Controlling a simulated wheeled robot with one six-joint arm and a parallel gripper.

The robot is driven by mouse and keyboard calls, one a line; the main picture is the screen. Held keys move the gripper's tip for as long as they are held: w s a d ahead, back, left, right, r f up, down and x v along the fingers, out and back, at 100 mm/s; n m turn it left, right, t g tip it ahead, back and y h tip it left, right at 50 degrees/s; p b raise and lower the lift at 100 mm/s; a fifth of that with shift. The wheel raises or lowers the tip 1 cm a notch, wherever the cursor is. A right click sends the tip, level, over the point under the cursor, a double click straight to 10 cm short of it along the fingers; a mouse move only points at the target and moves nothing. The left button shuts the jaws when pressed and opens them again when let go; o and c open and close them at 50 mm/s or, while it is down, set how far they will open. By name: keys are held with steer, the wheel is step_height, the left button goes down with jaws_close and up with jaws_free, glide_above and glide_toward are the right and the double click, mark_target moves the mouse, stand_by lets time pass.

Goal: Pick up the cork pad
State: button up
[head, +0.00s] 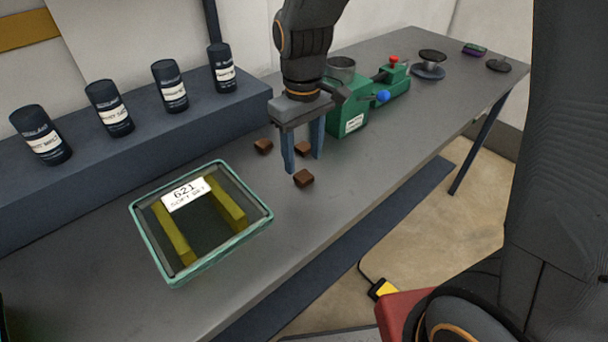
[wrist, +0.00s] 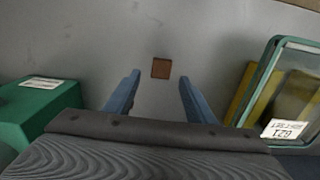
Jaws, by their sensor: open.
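Three small brown blocks that look like cork pads lie on the grey bench in the head view: a front one (head: 304,179), a back left one (head: 263,146) and one partly behind the fingers (head: 302,148). My gripper (head: 303,165) points down among them, open and empty. In the wrist view, one brown pad (wrist: 161,68) lies flat, centred between the spread fingers (wrist: 160,78) and just beyond their tips. It looks apart from both fingers.
A green-rimmed tray (head: 143,233) labelled 621 with yellow strips stands at left. A green machine (head: 349,117) stands close behind my gripper. Several dark bottles (head: 172,85) stand on a raised shelf. Small round items (head: 428,70) lie far right. Bench before the pads is clear.

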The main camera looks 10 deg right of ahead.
mark_target(304, 176)
steer(key=shift+s+f+p, duration=0.15)
steer(key=shift+f+p, duration=0.15)
steer(key=shift+f, duration=0.85)
steer(key=shift+s+f+p, duration=0.1)
steer(key=shift+f+p, duration=0.15)
steer(key=shift+f, duration=0.85)
steer(key=shift+c, duration=0.3)
steer(key=c, duration=1.1)
